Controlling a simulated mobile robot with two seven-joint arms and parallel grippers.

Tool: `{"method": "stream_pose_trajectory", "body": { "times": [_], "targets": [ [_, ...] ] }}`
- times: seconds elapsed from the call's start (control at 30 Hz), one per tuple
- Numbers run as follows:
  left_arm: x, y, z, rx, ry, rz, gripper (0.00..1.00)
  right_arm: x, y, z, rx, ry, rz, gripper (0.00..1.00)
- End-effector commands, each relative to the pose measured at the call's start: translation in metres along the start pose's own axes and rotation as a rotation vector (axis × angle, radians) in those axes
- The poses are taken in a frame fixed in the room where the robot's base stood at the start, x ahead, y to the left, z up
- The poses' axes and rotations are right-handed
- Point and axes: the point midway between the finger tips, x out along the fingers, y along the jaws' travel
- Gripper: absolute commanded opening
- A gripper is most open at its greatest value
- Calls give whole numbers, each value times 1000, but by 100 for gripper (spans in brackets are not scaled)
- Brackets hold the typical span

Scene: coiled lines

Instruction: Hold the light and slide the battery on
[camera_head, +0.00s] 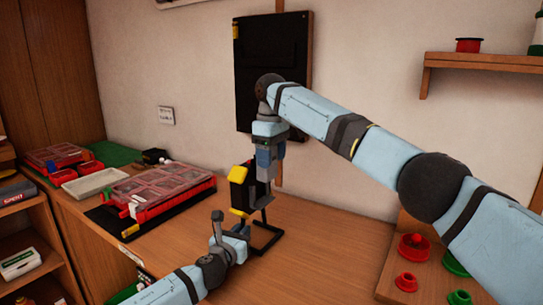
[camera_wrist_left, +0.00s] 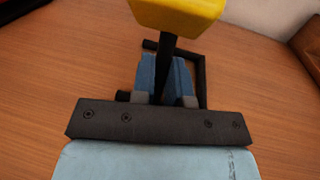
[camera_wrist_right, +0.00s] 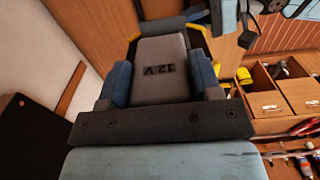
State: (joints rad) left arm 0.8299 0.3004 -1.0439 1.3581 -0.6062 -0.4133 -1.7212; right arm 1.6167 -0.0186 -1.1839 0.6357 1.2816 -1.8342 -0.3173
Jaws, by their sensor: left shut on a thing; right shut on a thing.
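The work light (camera_head: 239,174) is black and yellow and stands upright on a black frame foot (camera_head: 268,240) on the bench. My left gripper (camera_head: 242,233) is low beside it. In the left wrist view, its blue fingers (camera_wrist_left: 165,80) are shut around the black post (camera_wrist_left: 166,62) under the yellow part (camera_wrist_left: 178,12). My right gripper (camera_head: 265,163) points down from above, close to the light. In the right wrist view, its fingers (camera_wrist_right: 160,82) are shut on a grey battery (camera_wrist_right: 160,72) marked 12 V. The light's black and yellow body lies right behind the battery; I cannot tell whether they are joined.
Red clear-lidded cases (camera_head: 160,190) and a white tray (camera_head: 90,182) lie on the bench to the left. A black panel (camera_head: 290,60) hangs on the wall behind. Red and green spools (camera_head: 413,247) sit at the right. The bench right of the light is clear.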

Motion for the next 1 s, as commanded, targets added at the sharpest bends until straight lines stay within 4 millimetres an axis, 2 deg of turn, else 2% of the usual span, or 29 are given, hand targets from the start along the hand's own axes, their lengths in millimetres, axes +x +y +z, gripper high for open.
{"method": "stream_pose_trajectory", "body": {
  "times": [0.37,1.0],
  "targets": [
    [0,0,-1,0,2,1,0,0,0,0,0,1,0,20],
    [0,0,-1,0,2,1,0,11,0,0,0,1,0,20]
  ]
}}
